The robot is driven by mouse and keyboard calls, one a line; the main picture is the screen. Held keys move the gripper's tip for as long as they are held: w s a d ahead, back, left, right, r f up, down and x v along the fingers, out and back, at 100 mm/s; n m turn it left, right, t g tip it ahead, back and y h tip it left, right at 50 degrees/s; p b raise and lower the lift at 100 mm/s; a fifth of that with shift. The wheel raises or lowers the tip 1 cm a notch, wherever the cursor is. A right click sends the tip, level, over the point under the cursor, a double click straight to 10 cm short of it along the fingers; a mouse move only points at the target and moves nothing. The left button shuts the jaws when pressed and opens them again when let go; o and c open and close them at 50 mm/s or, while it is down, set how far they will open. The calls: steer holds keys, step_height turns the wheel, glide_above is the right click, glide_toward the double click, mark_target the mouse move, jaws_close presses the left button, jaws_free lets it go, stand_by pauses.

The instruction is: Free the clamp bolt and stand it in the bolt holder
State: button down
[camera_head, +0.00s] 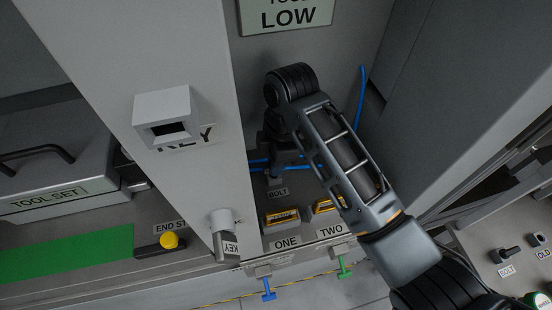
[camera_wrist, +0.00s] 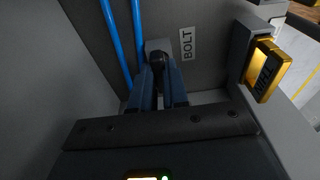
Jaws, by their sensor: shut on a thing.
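The clamp bolt (camera_wrist: 157,59) shows as a dark round head at a grey block, beside a BOLT label (camera_wrist: 187,44) in the wrist view. My gripper (camera_wrist: 158,75) is shut on the bolt, its two fingers around the head. In the head view my gripper (camera_head: 276,168) reaches down into the recess above the BOLT label, and the bolt is hidden there. Whether the bolt is still seated in the block cannot be told. At the lower right a panel has a BOLT label (camera_head: 507,271) under a dark fitting (camera_head: 504,255), which seems to be the bolt holder.
Blue hoses (camera_wrist: 118,45) run close to the left of my fingers. A yellow-framed cartridge (camera_wrist: 264,70) stands to the right. Yellow blocks ONE (camera_head: 282,220) and TWO (camera_head: 327,205) sit at the recess front. Grey walls flank the recess. A KEY lock (camera_head: 226,240) hangs at the left.

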steer(key=shift+f, duration=0.35)
steer(key=c, duration=1.1)
jaws_free()
steer(key=shift+o, duration=0.2)
steer(key=r, duration=0.5)
steer(key=d+r, duration=0.1)
steer(key=r, duration=0.2)
steer(key=shift+w, duration=0.1)
steer(key=shift+f, duration=0.1)
